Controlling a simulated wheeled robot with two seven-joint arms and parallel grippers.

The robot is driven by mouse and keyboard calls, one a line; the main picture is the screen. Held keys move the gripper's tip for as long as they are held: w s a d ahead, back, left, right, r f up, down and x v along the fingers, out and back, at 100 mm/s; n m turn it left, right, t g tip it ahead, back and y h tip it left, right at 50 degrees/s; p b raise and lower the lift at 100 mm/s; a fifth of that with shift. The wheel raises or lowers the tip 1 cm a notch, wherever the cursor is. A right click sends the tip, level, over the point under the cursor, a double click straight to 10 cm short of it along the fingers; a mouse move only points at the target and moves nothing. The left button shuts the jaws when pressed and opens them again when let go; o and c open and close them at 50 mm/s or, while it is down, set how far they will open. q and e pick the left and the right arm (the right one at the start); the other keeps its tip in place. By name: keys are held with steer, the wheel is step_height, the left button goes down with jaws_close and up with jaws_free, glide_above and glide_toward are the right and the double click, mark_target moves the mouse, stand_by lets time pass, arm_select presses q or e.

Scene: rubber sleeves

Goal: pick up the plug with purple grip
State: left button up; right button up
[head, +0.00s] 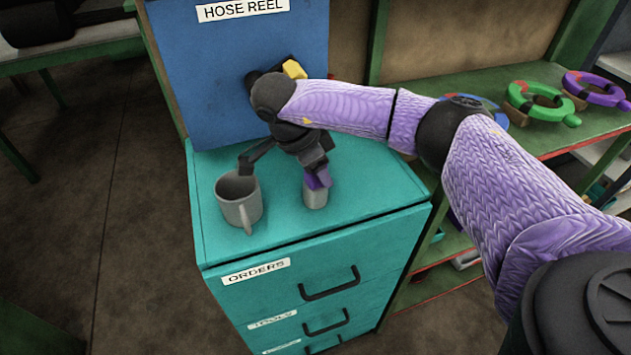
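My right gripper (281,168) reaches down over the teal cabinet top. Its dark fingers are spread apart, with the left one near the grey mug's rim and the right one above a small grey cylinder. A purple piece (319,180) shows at the top of that grey cylinder (315,196), against the right finger. It looks like the purple grip, but I cannot tell whether it belongs to the cylinder. Nothing shows held between the fingers. My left gripper is not in view.
The grey mug (241,203) stands upright on the teal cabinet (300,240). A blue panel (200,70) labelled HOSE REEL rises behind, with a yellow piece (294,69) by my wrist. Green (518,98) and purple (602,96) rings lie on the right shelf. The cabinet's front right top is clear.

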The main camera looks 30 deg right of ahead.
jaws_close()
